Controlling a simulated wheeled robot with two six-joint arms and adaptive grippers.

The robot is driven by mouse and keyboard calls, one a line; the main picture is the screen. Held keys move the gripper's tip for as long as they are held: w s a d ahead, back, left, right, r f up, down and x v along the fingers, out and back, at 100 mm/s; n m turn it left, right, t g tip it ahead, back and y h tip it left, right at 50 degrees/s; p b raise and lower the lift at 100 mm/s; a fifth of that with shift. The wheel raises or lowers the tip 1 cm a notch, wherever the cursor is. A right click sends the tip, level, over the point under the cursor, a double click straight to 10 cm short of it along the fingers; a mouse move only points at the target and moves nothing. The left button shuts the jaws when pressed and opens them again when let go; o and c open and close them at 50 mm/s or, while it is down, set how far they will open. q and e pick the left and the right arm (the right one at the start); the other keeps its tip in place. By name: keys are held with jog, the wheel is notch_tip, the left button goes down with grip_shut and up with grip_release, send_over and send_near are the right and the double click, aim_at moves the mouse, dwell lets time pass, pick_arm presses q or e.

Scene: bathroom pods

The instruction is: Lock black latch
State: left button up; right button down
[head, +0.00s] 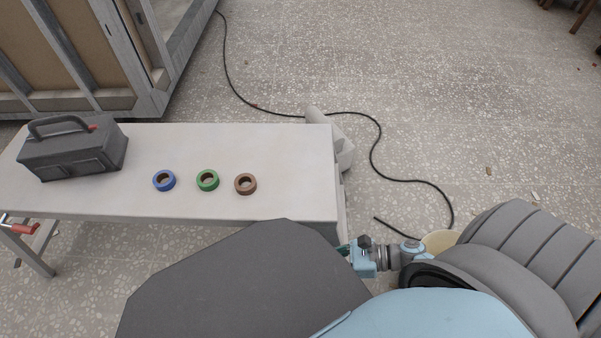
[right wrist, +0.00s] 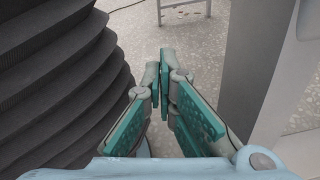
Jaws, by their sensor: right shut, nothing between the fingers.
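A dark grey toolbox (head: 72,152) with a raised carry handle stands at the left end of a pale table (head: 285,211) in the head view. A small red part shows near its handle. I cannot make out a separate black latch in either view. My right gripper (head: 343,250) is low, just beyond the table's front right corner and far from the toolbox. In the right wrist view my right gripper (right wrist: 166,72) is shut and empty, its teal pads close together at the tips. My left gripper is in neither view.
Three tape rolls, blue (head: 164,187), green (head: 214,187) and brown (head: 252,186), lie mid-table. A red-handled clamp (head: 18,227) is at the table's left. A black cable (head: 378,140) curls over the speckled floor. A wooden-panelled frame (head: 85,50) stands behind the table.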

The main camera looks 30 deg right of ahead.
aim_at(261, 241)
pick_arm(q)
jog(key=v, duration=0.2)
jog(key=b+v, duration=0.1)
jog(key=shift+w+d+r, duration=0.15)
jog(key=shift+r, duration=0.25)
pick_arm(e)
jog(key=w+a+r, duration=0.1)
jog(key=w+a, duration=0.6)
jog(key=a, duration=0.2)
jog(key=shift+r, duration=0.15)
